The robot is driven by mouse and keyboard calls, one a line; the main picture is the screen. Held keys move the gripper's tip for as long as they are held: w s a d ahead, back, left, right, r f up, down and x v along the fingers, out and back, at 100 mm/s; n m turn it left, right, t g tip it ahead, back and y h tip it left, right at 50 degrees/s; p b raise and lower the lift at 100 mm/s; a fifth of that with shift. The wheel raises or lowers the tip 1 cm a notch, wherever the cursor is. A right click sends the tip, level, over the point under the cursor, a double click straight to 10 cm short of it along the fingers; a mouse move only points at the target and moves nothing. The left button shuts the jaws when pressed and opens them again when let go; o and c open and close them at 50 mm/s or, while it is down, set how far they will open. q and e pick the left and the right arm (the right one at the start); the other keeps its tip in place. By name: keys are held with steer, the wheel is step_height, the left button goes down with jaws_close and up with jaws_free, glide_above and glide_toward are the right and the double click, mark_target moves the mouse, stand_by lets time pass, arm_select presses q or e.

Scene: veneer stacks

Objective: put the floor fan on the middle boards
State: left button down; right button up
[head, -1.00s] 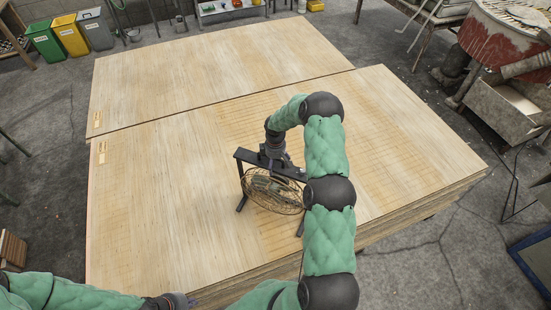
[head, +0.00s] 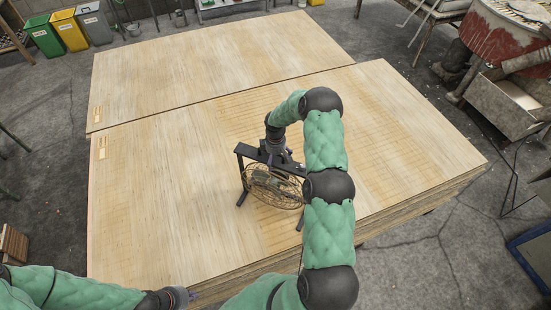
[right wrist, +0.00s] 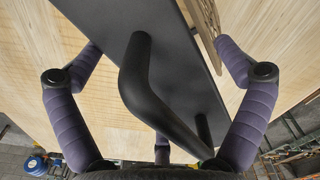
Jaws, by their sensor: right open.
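The floor fan (head: 273,188), a round wire cage in a black frame, stands upright on the near board stack (head: 160,210). Its black top bar and bent handle (right wrist: 140,75) fill the middle of the right wrist view. My right gripper (head: 279,158) is at the top of the fan. Its purple-grey fingers (right wrist: 160,75) are spread on both sides of the handle and bar, not closed on them. My left gripper (head: 184,297) is low at the stack's front edge, away from the fan; its fingers are too small to read. My right arm hides part of the fan's right side.
A far board stack (head: 210,65) lies behind the near one, its top bare. The near stack is clear to the left and right of the fan. Colored bins (head: 70,32) stand at the back left, and a red machine (head: 505,35) at the back right.

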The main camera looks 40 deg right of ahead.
steer(key=shift+r, duration=0.1)
step_height(320, 180, up, 12)
steer(key=b, duration=0.3)
steer(key=s+a+f+m+y, duration=0.1)
steer(key=s+a+f, duration=0.2)
steer(key=a+f, duration=0.5)
steer(key=s+a+f+m+y, duration=0.15)
steer(key=a+f, duration=0.35)
steer(key=a, duration=0.7)
steer(key=s+a+f+m, duration=0.2)
steer(key=s+a, duration=0.5)
steer(key=s, duration=0.3)
steer(key=s+a+f+m+y, duration=0.1)
steer(key=s+a+f+m, duration=0.1)
steer(key=s+a, duration=0.6)
steer(key=shift+s+a+f+m, duration=0.3)
steer(key=shift+s+m, duration=0.35)
steer(key=shift+s, duration=0.35)
steer(key=shift+y, duration=0.25)
step_height(320, 180, down, 27)
steer(key=b, duration=2.6)
steer(key=shift+b, duration=0.35)
steer(key=shift+r, duration=0.1)
